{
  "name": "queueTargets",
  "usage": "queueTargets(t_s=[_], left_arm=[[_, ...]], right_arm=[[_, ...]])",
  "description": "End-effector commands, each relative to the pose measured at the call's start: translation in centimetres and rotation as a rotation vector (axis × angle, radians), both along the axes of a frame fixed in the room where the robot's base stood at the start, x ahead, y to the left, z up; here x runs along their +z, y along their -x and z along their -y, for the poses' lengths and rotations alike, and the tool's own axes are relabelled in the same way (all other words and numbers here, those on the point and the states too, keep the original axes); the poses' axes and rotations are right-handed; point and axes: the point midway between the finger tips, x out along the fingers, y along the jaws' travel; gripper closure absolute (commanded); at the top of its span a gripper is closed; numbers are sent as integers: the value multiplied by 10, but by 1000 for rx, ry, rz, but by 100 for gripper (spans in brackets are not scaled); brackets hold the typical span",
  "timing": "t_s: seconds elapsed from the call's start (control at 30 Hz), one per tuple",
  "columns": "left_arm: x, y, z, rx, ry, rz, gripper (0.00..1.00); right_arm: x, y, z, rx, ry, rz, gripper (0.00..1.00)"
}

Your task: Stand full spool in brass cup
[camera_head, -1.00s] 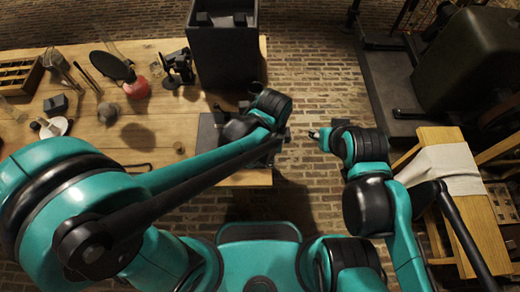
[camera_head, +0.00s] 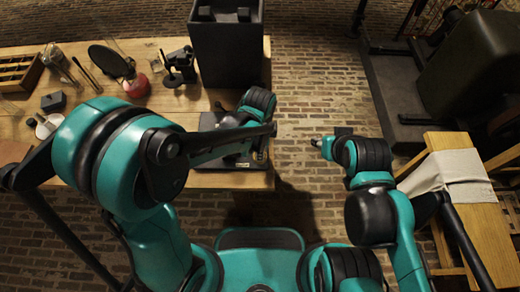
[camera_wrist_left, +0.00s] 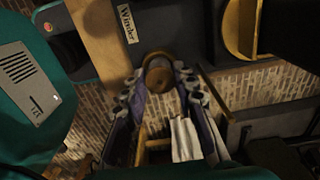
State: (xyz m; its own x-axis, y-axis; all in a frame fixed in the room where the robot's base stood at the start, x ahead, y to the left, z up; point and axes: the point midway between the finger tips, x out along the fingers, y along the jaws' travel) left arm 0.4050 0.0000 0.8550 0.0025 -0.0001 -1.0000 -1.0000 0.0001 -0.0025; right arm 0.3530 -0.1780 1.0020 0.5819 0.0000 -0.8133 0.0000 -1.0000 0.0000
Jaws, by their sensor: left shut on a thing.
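My left gripper (camera_head: 262,150) is over the front right edge of the wooden table, beside a dark plate. In the left wrist view its two fingers (camera_wrist_left: 160,90) close on a round brown, copper-toned thing, which looks like the full spool (camera_wrist_left: 158,72). A curved ochre piece (camera_wrist_left: 238,30) shows at the upper right of the wrist view; I cannot tell whether it is the brass cup. The cup is not clearly seen in the head view, where my left arm covers part of the table. My right gripper (camera_head: 316,142) is above the brick floor, away from the table, too small to read.
The dark plate in the wrist view carries a "Winder" label (camera_wrist_left: 128,24). A tall black box (camera_head: 228,50) stands behind the plate. A red flask (camera_head: 137,86), a dark stand (camera_head: 179,67) and a slotted wooden tray (camera_head: 18,72) are farther left. Brick floor lies right of the table.

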Motion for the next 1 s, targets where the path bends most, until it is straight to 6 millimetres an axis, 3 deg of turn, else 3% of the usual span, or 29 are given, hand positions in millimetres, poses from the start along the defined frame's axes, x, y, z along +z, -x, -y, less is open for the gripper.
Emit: queueTargets(t_s=[0.13,0.17,0.23,0.63,1.0], left_arm=[[-4,0,0,0,0,0,92],[-4,0,0,0,0,0,67],[-3,0,0,0,0,0,52],[4,0,0,0,0,0,52],[82,0,0,0,0,0,52]], right_arm=[[-4,0,0,0,0,0,60],[-4,0,0,0,0,0,60],[-3,0,0,0,0,0,60],[3,0,0,0,0,0,60],[35,0,0,0,0,0,60]])
